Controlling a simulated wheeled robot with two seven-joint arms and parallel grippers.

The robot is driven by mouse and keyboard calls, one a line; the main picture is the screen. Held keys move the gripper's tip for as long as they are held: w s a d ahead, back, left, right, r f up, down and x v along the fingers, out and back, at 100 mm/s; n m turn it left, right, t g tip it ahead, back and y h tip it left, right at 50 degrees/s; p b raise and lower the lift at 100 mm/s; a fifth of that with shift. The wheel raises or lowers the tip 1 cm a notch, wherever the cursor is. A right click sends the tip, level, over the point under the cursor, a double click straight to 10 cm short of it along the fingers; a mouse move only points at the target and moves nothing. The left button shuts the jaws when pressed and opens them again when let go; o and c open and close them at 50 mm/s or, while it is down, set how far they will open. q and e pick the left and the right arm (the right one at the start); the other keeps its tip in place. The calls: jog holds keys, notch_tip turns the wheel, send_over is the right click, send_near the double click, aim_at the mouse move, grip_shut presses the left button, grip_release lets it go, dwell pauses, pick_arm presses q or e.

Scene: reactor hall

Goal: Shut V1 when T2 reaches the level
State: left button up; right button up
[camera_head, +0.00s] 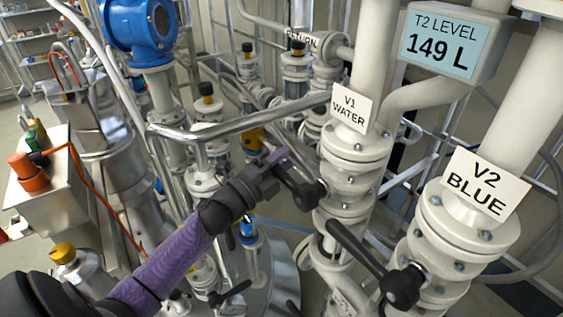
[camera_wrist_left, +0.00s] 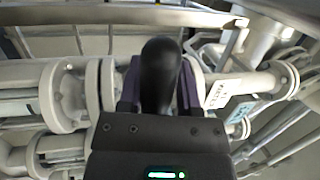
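The T2 level display (camera_head: 440,45) at the top right reads 149 L. The V1 valve (camera_head: 350,175), below its "V1 WATER" label (camera_head: 351,107), has a black lever (camera_head: 303,191) that points left and slightly up from its pivot. My left gripper (camera_head: 272,164) is at the lever's outer end. In the left wrist view the black lever (camera_wrist_left: 160,75) fills the space between the two purple fingers, with little gap on either side, so the gripper looks shut on it. My right gripper is not in view.
The V2 valve (camera_head: 435,245), labelled "V2 BLUE", stands at the lower right; its own black lever (camera_head: 360,253) points up and left, below V1. A grey rail (camera_head: 240,124) crosses just above my left gripper. Pipes and several valves crowd the space behind.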

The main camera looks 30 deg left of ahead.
pick_arm(q)
jog(key=o, duration=0.3)
jog(key=shift+o, duration=0.2)
jog(key=shift+f, duration=0.1)
jog(key=b+v, duration=0.2)
jog(key=v, duration=0.8)
